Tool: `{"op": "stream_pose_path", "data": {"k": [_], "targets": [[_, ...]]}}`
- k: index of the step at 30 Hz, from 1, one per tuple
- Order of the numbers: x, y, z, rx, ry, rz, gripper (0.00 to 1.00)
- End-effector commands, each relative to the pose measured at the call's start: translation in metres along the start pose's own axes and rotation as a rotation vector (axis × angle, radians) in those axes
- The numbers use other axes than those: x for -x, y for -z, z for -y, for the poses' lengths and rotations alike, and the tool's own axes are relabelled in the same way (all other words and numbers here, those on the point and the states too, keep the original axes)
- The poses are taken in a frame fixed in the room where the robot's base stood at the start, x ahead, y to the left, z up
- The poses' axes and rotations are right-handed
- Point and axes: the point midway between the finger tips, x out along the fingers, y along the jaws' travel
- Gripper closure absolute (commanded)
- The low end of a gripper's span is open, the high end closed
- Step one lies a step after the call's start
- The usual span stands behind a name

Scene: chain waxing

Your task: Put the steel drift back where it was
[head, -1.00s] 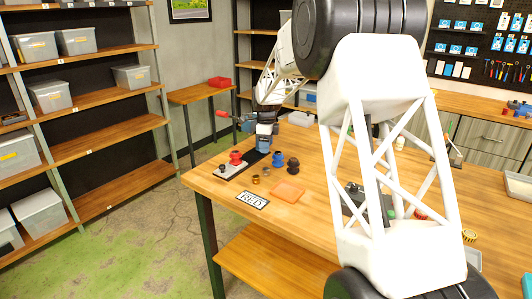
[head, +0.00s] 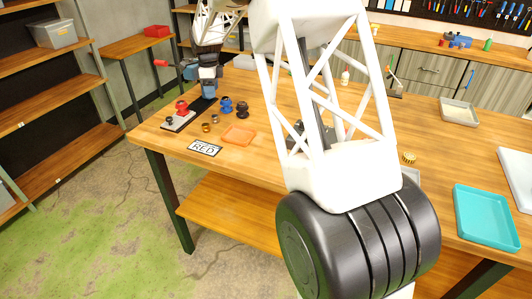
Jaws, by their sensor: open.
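My gripper (head: 208,91) is at the far left end of the wooden workbench (head: 270,165), pointing down over a dark strip (head: 196,107). It is open, small in view, and its fingertips are hard to make out. I cannot make out the steel drift in either head frame. A red part (head: 182,107) stands on a grey plate (head: 176,124) left of the gripper. A blue part (head: 226,105) and a dark part (head: 242,110) stand to its right. Small brass-coloured rings (head: 206,127) lie in front of them.
An orange tray (head: 238,135) and a sign reading RED (head: 205,148) lie near the front edge. A blue vise-like tool (head: 187,71) with a red handle is behind the gripper. A teal tray (head: 487,216) lies at the right. My arm hides the bench's middle.

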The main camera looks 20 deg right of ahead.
Motion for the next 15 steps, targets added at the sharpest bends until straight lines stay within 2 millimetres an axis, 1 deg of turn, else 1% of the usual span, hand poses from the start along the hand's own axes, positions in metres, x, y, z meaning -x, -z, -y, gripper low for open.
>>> {"op": "stream_pose_path", "data": {"k": [5,8,11,15], "targets": [[0.015,0.008,-0.016,0.056,0.009,0.003,0.44],[0.027,0.015,-0.031,0.114,0.017,0.005,0.44],[0.041,0.025,-0.051,0.189,0.025,0.007,0.44],[0.06,0.04,-0.084,0.306,0.039,0.008,0.44]]}}
